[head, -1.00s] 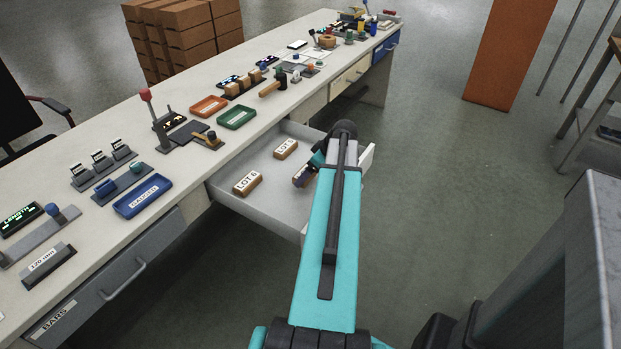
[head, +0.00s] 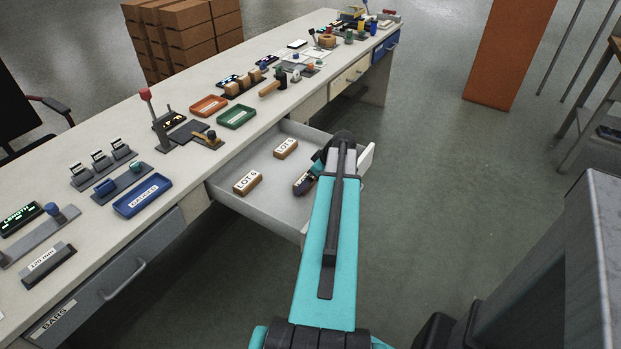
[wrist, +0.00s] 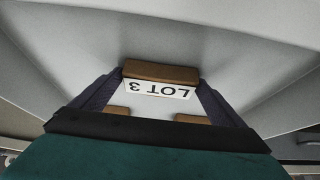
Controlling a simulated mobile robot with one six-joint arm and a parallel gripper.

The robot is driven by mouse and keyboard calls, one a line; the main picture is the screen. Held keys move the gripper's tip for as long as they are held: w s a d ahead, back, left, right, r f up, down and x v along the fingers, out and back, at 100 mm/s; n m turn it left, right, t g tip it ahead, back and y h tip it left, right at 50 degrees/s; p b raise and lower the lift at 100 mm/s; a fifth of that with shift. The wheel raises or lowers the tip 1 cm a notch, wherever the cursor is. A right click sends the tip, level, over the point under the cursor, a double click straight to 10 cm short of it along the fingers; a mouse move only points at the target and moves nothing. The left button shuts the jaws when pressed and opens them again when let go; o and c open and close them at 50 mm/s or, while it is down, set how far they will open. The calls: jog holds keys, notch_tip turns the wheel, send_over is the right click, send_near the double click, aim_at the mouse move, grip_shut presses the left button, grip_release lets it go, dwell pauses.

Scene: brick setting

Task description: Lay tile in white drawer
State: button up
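A brown wooden tile with a white label reading LOT 3 (wrist: 160,75) sits between the two fingers of my gripper (wrist: 160,88) in the wrist view, upside down there. The fingers close against its two ends. In the head view my gripper (head: 304,184) is low inside the pulled-out white drawer (head: 236,204), in its right part. The tile is mostly hidden there by the gripper and arm. I cannot tell whether it touches the drawer floor.
Two other wooden tiles, LOT 6 (head: 247,182) and LOT 5 (head: 286,148), lie in the drawer to the left. The bench (head: 60,140) carries a blue tray (head: 142,197), a green tray (head: 236,117) and a red tray (head: 208,105). A closed grey drawer (head: 105,290) is at lower left.

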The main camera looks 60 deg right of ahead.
jog(key=shift+o, duration=0.4)
jog(key=shift+r, duration=0.2)
jog(key=v, duration=1.2)
dwell(0.4)
